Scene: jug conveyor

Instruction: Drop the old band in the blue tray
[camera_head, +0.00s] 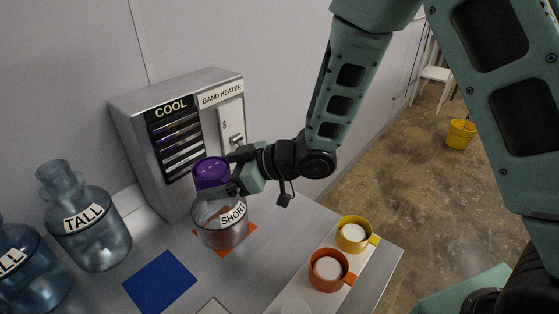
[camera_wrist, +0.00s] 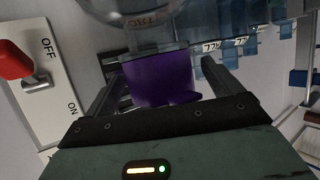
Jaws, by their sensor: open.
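A purple band (camera_head: 211,173) sits around the neck of the clear jug labelled SHORT (camera_head: 216,222). The jug shows over an orange square (camera_head: 247,240) in front of the heater box. My gripper (camera_head: 233,172) is open at the band, with one finger on each side of it. In the wrist view the purple band (camera_wrist: 160,82) lies between the two fingers, with the jug beyond it. A flat blue square (camera_head: 160,282), the only tray-like blue thing in view, lies on the table left of the jug. Nothing shows on it.
The grey heater box (camera_head: 185,130), marked COOL and BAND HEATER, stands right behind the jug. Its red-knobbed switch (camera_wrist: 15,62) is close in the wrist view. A TALL jug (camera_head: 90,235) stands left. Orange (camera_head: 329,270) and yellow (camera_head: 353,233) cups stand right.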

